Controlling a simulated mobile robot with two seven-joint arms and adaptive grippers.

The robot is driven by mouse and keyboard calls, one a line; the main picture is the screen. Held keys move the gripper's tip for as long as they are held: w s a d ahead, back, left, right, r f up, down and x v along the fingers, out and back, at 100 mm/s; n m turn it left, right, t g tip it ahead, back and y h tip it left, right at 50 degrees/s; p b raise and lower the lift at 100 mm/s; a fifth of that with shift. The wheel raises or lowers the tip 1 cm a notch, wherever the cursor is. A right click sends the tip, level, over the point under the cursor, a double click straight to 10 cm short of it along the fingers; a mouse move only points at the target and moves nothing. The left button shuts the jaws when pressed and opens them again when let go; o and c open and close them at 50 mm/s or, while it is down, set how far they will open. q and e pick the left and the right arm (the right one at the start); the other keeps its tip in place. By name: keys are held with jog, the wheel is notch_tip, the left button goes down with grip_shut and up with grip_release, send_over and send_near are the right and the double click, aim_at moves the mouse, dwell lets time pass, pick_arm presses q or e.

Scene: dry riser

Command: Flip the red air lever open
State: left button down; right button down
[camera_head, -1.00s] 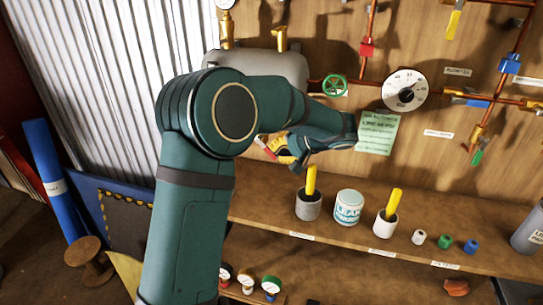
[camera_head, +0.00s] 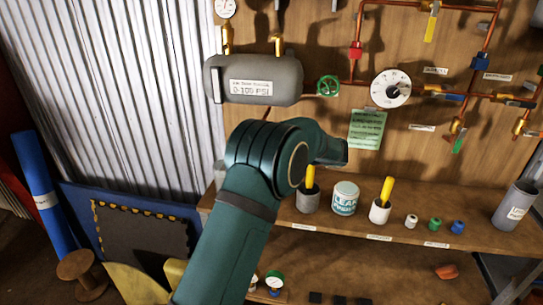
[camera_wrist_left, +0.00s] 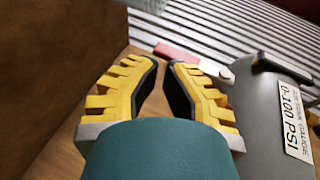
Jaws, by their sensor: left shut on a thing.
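My left gripper (camera_wrist_left: 163,62) shows in the left wrist view, its yellow, black-lined fingers close together at the tips with a narrow gap further back. The red air lever (camera_wrist_left: 180,53) lies right at the fingertips, and the fingers are shut on it. A pale fitting (camera_wrist_left: 216,72) sits at its right end, beside the grey tank (camera_wrist_left: 245,115). In the head view my left arm hides the gripper and the lever; the tank (camera_head: 285,72) with its 0-100 PSI label is above the arm. My right gripper is in neither view.
A green valve wheel (camera_head: 327,86), a white dial gauge (camera_head: 391,88) and copper pipes are on the wooden board right of the tank. The shelf below holds a white tub (camera_head: 344,198) and cups with yellow sticks (camera_head: 381,210). Corrugated metal (camera_head: 120,90) stands at left.

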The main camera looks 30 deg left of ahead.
pick_arm(q)
jog(key=shift+s+a+f, duration=0.1)
jog(key=shift+a, duration=0.15)
dwell(0.3)
notch_tip(320, 180, up, 10)
jog(key=shift+d, duration=0.2)
dwell(0.4)
dwell(0.5)
